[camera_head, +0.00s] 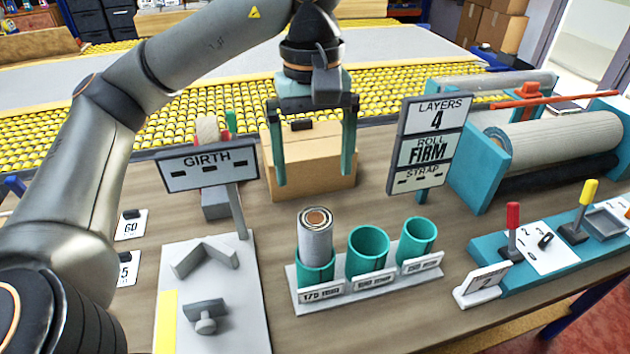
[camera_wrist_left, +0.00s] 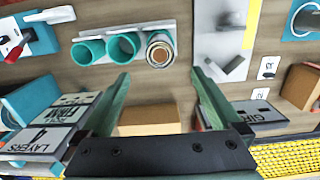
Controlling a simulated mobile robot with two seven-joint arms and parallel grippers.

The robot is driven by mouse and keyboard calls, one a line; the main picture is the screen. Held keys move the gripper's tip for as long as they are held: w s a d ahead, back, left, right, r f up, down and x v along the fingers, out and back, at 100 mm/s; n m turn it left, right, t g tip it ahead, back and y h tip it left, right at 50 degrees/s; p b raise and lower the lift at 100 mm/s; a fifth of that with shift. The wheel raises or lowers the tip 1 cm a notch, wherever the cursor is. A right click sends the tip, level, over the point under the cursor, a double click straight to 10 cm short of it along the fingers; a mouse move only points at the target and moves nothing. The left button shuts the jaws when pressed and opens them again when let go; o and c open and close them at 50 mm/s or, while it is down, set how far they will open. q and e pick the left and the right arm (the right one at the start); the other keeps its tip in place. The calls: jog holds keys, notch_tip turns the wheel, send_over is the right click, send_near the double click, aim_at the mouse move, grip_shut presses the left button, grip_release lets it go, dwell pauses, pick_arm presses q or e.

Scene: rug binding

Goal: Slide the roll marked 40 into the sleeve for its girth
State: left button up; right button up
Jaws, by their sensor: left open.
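A grey wound roll (camera_head: 316,240) with a brown core stands upright in the left teal sleeve (camera_head: 316,270) of a rack, its upper part sticking out. That sleeve's label reads 175 mm. The middle sleeve (camera_head: 368,250) and right sleeve (camera_head: 417,238) are empty; their labels are too small to read surely. No number 40 is legible on the roll. In the left wrist view the roll (camera_wrist_left: 160,50) shows end-on. My left gripper (camera_head: 314,178) is open and empty, above and behind the roll, its fingers apart from it. My right gripper is not in view.
A cardboard box (camera_head: 312,160) stands behind the roll, close to the gripper. A GIRTH sign (camera_head: 208,168) with blank dashes and a LAYERS 4, ROLL FIRM sign (camera_head: 428,145) flank it. A grey plate with a V-block (camera_head: 204,258) lies left; a lever panel (camera_head: 545,250) lies right.

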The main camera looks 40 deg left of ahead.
pick_arm(q)
notch_tip(320, 180, up, 3)
jog(key=shift+f+p, duration=0.2)
jog(key=shift+p, duration=0.1)
dwell(0.4)
